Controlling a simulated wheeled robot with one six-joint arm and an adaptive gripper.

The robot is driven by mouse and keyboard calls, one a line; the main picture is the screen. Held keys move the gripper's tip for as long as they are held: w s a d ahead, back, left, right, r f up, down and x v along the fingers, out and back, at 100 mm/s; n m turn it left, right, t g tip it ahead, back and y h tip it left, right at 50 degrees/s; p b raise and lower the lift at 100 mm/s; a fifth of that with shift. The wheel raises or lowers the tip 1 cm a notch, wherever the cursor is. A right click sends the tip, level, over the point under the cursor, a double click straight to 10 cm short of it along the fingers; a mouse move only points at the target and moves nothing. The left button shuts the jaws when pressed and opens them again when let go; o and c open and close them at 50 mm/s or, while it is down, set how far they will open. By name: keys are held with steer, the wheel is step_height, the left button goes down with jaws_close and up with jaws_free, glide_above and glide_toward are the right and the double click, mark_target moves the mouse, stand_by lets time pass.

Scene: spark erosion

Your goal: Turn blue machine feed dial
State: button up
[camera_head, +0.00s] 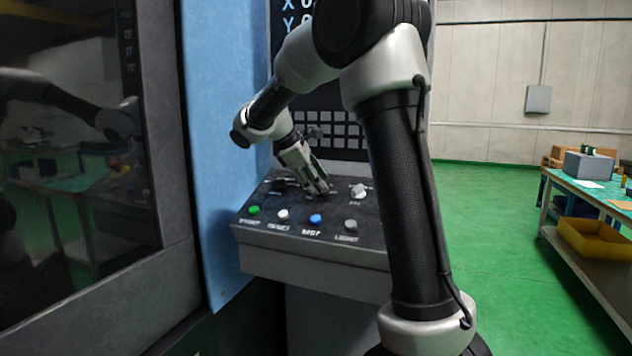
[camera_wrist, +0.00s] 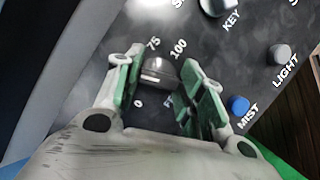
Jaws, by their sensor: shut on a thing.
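The feed dial (camera_wrist: 157,72) is a dark round knob with a white mark, on the black control panel of the blue machine (camera_head: 225,120). Labels 0, 75 and 100 show around it in the wrist view. My gripper (camera_wrist: 160,78) has its two green-padded fingers on either side of the dial and is shut on it. In the head view my gripper (camera_head: 320,190) points down onto the panel and hides the dial. The dial's own word label is mostly covered by a finger.
Next to the dial are the blue MIST button (camera_head: 315,219), the grey LIGHT button (camera_head: 351,226) and the KEY switch (camera_head: 359,191). A green button (camera_head: 254,210) and a white button (camera_head: 283,214) are to the left. A workbench (camera_head: 606,192) stands far right, with open green floor before it.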

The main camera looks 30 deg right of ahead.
steer(key=m+y, duration=0.1)
steer(key=m, duration=0.2)
steer(key=m+g, duration=0.1)
steer(key=m, duration=0.2)
steer(key=shift+m+y, duration=0.3)
steer(key=shift+y, duration=0.1)
steer(key=m+y, duration=0.1)
steer(key=m, duration=0.2)
steer(key=m+y, duration=0.1)
steer(key=m, duration=0.2)
steer(key=shift+g, duration=0.4)
steer(key=o, duration=1)
steer(key=v, duration=1.2)
steer(key=shift+d+r, duration=0.1)
steer(key=shift+d, duration=0.05)
steer(key=shift+w, duration=0.1)
